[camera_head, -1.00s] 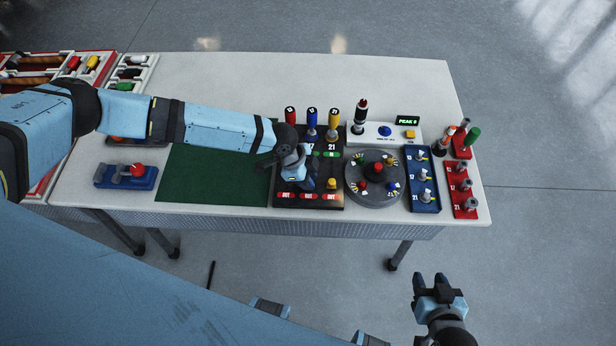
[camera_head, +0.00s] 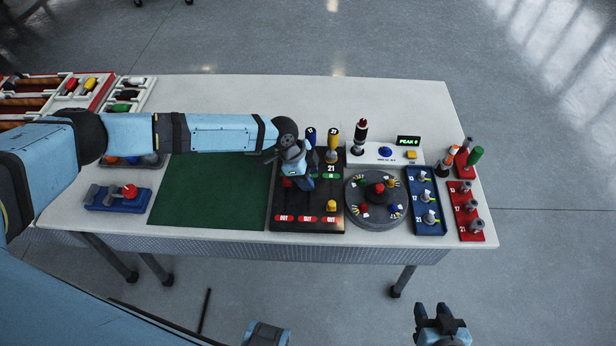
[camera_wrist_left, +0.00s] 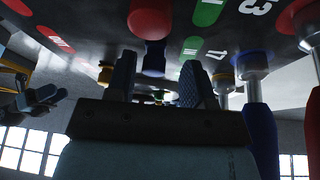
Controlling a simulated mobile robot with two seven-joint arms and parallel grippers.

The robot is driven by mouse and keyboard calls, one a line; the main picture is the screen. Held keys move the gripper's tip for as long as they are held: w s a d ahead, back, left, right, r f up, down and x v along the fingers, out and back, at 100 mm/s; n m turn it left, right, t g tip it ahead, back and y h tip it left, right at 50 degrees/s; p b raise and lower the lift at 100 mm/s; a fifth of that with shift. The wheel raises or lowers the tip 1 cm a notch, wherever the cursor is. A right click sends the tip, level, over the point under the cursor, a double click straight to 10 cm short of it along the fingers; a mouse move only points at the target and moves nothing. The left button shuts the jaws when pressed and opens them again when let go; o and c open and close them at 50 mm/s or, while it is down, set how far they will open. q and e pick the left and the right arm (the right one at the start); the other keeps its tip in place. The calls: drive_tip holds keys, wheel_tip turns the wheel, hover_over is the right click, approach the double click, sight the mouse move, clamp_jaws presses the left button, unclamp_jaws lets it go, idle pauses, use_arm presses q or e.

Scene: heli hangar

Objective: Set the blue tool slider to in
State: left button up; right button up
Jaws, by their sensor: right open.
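The black slider board (camera_head: 277,225) stands right of the green mat, with a green IN label for the yellow column and red OUT labels along its near edge. My left gripper (camera_head: 300,182) is low over its middle column. The blue slider knob is not discernible; the gripper covers that part of the column. A red slider knob (camera_head: 287,183) shows just left of the gripper and also in the left wrist view (camera_wrist_left: 152,22). The yellow slider knob (camera_head: 331,206) is near its OUT label. The left fingers (camera_wrist_left: 158,85) look apart, but their grip is unclear. My right gripper (camera_head: 437,312) is open and empty, off the table.
The blue-handled tool (camera_head: 311,134) and yellow-handled tool (camera_head: 333,140) stand at the board's far edge. A round dial (camera_head: 374,218) and a blue rack (camera_head: 426,230) are to the right. The green mat (camera_head: 210,190) is bare.

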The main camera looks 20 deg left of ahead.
use_arm(q)
drive_tip(key=v, duration=1.4)
drive_tip(key=shift+s+d+f, duration=0.1)
drive_tip(key=s+d+f+n+t+h+p, duration=0.2)
drive_tip(key=s+d+n+t, duration=0.1)
drive_tip(key=s+d, duration=0.3)
drive_tip(key=s+d+f+n+t+h+p, duration=0.2)
drive_tip(key=s+d, duration=0.2)
drive_tip(key=d, duration=0.5)
drive_tip(key=s+a+f+n+t+y+p, duration=0.3)
drive_tip(key=s+a+n+t+y, duration=0.2)
drive_tip(key=s+a+n, duration=0.3)
drive_tip(key=s+a, duration=0.4)
drive_tip(key=s, duration=0.2)
drive_tip(key=shift+a+f+n+t, duration=0.3)
drive_tip(key=shift+a+f+t, duration=0.05)
drive_tip(key=shift+f+t, duration=0.05)
